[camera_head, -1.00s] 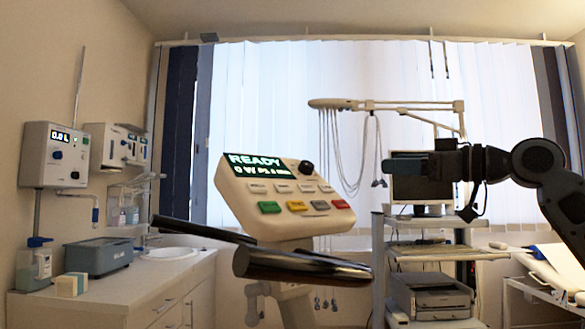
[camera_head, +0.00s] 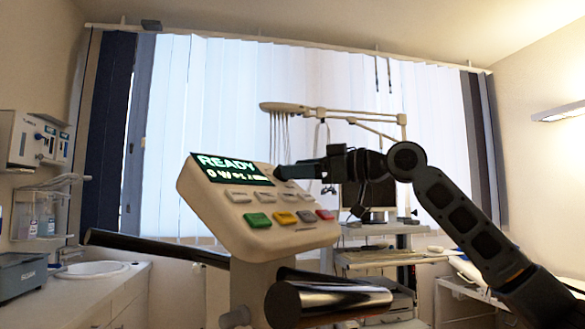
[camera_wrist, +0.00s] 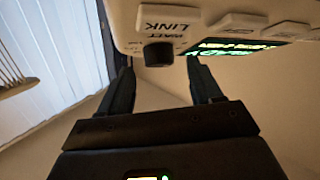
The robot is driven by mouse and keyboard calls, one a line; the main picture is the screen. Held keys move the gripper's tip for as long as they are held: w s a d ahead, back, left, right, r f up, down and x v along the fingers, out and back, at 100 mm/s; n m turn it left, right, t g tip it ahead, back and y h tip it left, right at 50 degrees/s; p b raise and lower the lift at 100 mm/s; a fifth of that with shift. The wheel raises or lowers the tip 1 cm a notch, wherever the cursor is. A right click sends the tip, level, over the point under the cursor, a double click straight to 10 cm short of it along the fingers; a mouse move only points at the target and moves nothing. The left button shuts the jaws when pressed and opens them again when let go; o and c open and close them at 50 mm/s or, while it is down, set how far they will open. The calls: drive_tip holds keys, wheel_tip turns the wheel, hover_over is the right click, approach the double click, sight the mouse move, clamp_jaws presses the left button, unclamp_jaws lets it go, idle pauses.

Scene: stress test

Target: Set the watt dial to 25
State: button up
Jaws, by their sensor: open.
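The watt dial is a small black knob (camera_wrist: 158,54) on the cream control panel, beside the printed words WATT and LINK in the wrist view. In the head view the panel (camera_head: 215,215) has a lit display (camera_head: 232,168) reading READY and 0 W. My gripper (camera_wrist: 161,64) is open, with its fingertips at either side of the knob in the wrist view; contact cannot be told. In the head view my gripper (camera_head: 284,172) reaches the panel's upper right corner, where it and the dark knob merge.
Coloured and pale buttons (camera_head: 285,218) sit below the display. A sink counter (camera_head: 95,270) stands left; a trolley (camera_head: 385,258) and a hanging hose arm (camera_head: 335,113) are behind.

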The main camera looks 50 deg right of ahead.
drive_tip(key=shift+x, duration=0.9)
drive_tip(key=c, duration=1)
drive_tip(key=shift+c, duration=0.2)
drive_tip(key=shift+a+m+h, duration=0.1)
drive_tip(key=shift+m+h, duration=0.2)
drive_tip(key=shift+m, duration=0.1)
drive_tip(key=m+h, duration=0.1)
drive_tip(key=m, duration=0.1)
drive_tip(key=m+h+p, duration=0.1)
drive_tip(key=h, duration=0.1)
drive_tip(key=m+t+h, duration=0.1)
drive_tip(key=m+h, duration=0.1)
drive_tip(key=shift+a+r+m+p, duration=0.1)
drive_tip(key=shift+a+m+p, duration=0.2)
drive_tip(key=shift+a, duration=0.1)
drive_tip(key=shift+a+m+h+p, duration=0.15)
drive_tip(key=shift+m+h+p, duration=0.8)
drive_tip(key=shift+m+h, duration=1.1)
drive_tip(key=shift+m+g, duration=0.3)
drive_tip(key=shift+m, duration=0.05)
